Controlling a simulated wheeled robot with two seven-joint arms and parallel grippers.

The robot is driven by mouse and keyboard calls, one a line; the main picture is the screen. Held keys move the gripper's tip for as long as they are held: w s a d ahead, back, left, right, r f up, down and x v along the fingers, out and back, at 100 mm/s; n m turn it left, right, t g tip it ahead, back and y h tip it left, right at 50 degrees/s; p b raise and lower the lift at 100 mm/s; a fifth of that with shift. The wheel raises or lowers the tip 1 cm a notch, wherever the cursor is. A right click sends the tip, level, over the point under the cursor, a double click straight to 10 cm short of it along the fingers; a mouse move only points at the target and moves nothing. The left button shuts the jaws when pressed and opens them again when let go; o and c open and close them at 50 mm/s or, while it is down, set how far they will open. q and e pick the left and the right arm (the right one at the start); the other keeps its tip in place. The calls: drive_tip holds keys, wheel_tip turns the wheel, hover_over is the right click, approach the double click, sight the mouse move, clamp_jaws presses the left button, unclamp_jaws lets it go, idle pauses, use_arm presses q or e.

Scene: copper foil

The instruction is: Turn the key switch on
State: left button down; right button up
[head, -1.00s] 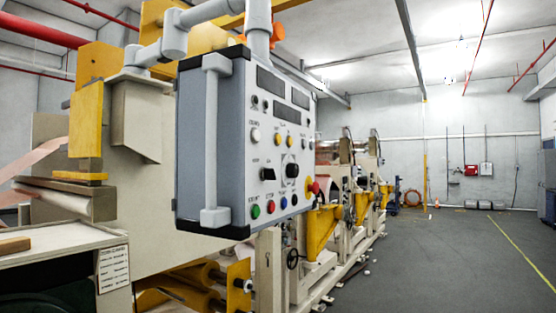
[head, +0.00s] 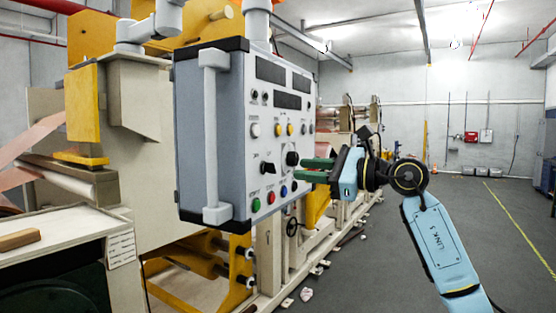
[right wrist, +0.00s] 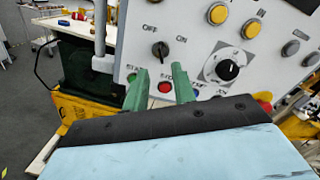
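The key switch (head: 267,168) is a small black switch on the white face of the grey control box (head: 212,135). In the right wrist view the key switch (right wrist: 160,49) sits below the labels OFF and ON. I cannot tell for certain which label it points to. My right gripper (head: 303,168) has green fingers and is in front of the panel, to the right of the switch in the head view. In the right wrist view the right gripper (right wrist: 160,82) is open and empty, its fingertips below the switch and apart from it. My left gripper is out of view.
A large black dial (right wrist: 228,69) sits right of the switch. Green (head: 256,204), red (head: 271,197) and blue (head: 283,191) buttons lie below. A red knob (right wrist: 264,98) shows at the panel's lower edge. The floor (head: 390,240) at right is open.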

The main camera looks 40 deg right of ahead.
sight(269, 168)
drive_tip(key=p+x, duration=0.2)
drive_tip(key=x, duration=0.5)
drive_tip(key=shift+w+a, duration=0.15)
drive_tip(key=shift+w, duration=0.2)
drive_tip(key=shift+c, duration=0.3)
clamp_jaws()
